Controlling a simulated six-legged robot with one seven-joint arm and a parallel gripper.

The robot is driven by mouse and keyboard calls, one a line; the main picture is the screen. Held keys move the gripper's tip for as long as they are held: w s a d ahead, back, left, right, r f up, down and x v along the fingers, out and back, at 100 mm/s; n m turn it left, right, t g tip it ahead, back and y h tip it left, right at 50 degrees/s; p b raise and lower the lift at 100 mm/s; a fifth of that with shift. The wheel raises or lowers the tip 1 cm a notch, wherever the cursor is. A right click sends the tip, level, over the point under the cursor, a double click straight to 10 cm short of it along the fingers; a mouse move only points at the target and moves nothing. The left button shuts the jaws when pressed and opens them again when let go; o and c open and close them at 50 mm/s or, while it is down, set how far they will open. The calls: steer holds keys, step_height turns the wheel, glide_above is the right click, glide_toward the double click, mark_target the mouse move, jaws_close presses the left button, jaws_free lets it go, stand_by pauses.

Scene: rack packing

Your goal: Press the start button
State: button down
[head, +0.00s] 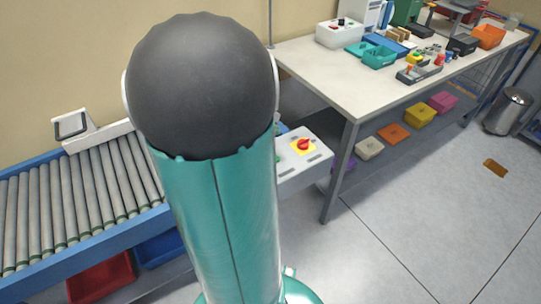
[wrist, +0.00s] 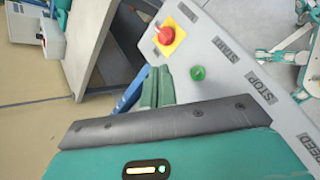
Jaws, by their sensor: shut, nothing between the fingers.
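The control panel (wrist: 222,88) is a pale box with printed labels START, STOP and SPEED in the wrist view. A round green button (wrist: 198,73) sits on it, in line with the START label (wrist: 226,49). My gripper (wrist: 157,72) is shut and empty, its teal fingertips just left of the green button in the picture. I cannot tell how far the tips are from the panel's surface. In the head view the panel (head: 312,160) shows right of my arm. My arm hides part of it and most of my gripper there.
A red emergency knob on a yellow square (wrist: 167,37) is close to the fingertips; the knob also shows in the head view (head: 303,144). A roller conveyor (head: 60,205) lies at left. A workbench (head: 345,75) with tools and bins stands right. The floor (head: 410,225) at right is mostly clear.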

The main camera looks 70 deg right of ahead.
steer(key=shift+f, duration=0.15)
steer(key=shift+f, duration=4.25)
steer(key=shift+f, duration=0.15)
steer(key=shift+f, duration=0.3)
steer(key=shift+f, duration=0.35)
steer(key=shift+r, duration=0.8)
steer(key=shift+r, duration=2.5)
